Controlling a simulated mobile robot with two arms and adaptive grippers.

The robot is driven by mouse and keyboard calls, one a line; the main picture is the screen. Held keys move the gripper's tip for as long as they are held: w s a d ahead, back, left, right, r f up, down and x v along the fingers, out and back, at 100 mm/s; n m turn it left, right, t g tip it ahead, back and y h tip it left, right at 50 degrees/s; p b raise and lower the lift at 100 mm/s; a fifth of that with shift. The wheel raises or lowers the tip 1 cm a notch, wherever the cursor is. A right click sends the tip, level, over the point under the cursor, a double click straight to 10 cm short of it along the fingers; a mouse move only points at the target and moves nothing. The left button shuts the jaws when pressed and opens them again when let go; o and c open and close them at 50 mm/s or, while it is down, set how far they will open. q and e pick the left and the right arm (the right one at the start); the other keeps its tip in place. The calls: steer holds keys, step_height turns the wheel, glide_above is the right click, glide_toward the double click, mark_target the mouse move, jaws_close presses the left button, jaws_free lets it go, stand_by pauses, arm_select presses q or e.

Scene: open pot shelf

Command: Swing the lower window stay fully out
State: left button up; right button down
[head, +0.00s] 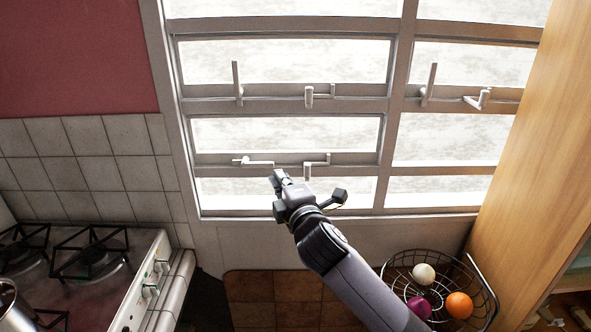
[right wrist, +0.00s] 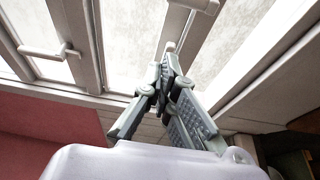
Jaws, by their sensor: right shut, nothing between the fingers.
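Two white metal fittings sit on the lower rail of the window: a left one (head: 255,162) with a short bar lying along the rail, and a right one (head: 316,162) with a bent bar and a downward peg. I cannot tell for sure which is the lower stay. My right gripper (head: 279,177) is shut and empty, just below and between them, its fingertips close to the rail. In the right wrist view its fingers (right wrist: 171,64) come together near a white fitting (right wrist: 176,46); contact is unclear. Another white handle (right wrist: 48,52) shows at left there. My left gripper is not in view.
More fittings stand on the rail above, one upright at left (head: 238,82) and one short at right (head: 310,96). A stove (head: 140,290) is at lower left, a wire basket (head: 388,278) with balls at lower right, and a wooden cabinet side (head: 545,130) at right.

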steer(key=w+d+p, duration=0.2)
steer(key=d, duration=0.1)
steer(key=shift+d, duration=0.15)
steer(key=shift+w, duration=0.1)
stand_by(0.4)
